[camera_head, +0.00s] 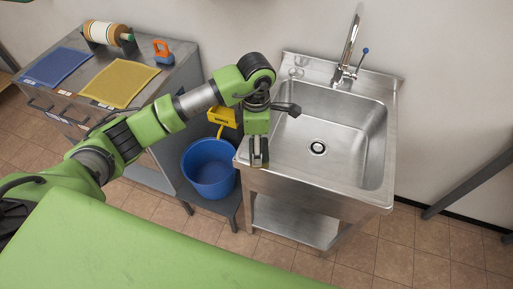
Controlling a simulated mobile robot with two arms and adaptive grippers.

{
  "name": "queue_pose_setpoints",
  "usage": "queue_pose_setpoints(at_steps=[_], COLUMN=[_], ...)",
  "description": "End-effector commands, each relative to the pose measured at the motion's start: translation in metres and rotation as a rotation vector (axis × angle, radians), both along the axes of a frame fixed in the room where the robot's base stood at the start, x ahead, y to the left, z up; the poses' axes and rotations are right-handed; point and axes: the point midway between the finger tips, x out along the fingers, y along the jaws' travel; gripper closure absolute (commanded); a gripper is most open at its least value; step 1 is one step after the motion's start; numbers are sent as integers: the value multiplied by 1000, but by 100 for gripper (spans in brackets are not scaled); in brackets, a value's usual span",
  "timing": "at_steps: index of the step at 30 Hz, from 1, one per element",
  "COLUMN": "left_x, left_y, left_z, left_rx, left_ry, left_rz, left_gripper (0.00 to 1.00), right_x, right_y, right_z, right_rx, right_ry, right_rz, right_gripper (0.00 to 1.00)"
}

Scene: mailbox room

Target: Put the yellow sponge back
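My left gripper (258,158) is over the front left corner of the steel sink (380,165), seen from above. Its fingers are small in the picture, and I cannot tell whether they are open or hold something. A yellow holder (222,117) with a dark label is at the sink's left side, partly behind my arm. I cannot make out a separate yellow sponge; it may be hidden by the gripper or arm. My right gripper is not in view.
A blue bucket (209,168) stands on a low shelf left of the sink. A steel counter (184,62) at the left carries a blue mat (58,67), a yellow mat (119,83), a roll (104,33) and an orange-and-blue object (163,52). The basin looks empty.

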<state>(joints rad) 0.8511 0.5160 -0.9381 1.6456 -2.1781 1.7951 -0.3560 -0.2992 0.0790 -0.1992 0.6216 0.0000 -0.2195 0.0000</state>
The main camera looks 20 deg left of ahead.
Motion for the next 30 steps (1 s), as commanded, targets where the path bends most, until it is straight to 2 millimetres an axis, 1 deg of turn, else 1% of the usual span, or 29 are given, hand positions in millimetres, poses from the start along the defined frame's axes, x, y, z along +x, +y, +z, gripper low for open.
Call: queue_pose_setpoints(at_steps=[3, 6, 9, 12, 19, 20, 21, 22, 30], left_x=[6, 3, 4, 5, 5, 5, 5, 5, 5], left_y=[2, 1, 1, 2, 2, 2, 2, 2, 2], left_z=[-9, -22, -33, -38, -40, -40, -39, -39, -39], left_rx=[3, 2, 1, 2, 1, 1, 1, 1, 1], left_ry=[3, 7, 4, 0, -1, -1, -1, -1, -1], left_rz=[2, 1, 2, 0, 0, 0, 0, 0, 1], left_gripper=[57, 57, 57, 57, 57, 38, 27, 23, 23], right_x=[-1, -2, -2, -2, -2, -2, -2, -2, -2], right_y=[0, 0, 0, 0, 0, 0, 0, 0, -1], right_z=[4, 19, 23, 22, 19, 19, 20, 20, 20], right_rx=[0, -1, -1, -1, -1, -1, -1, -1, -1], right_ry=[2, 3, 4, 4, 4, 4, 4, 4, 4], right_rz=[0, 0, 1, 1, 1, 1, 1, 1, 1], right_gripper=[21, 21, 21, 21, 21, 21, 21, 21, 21])
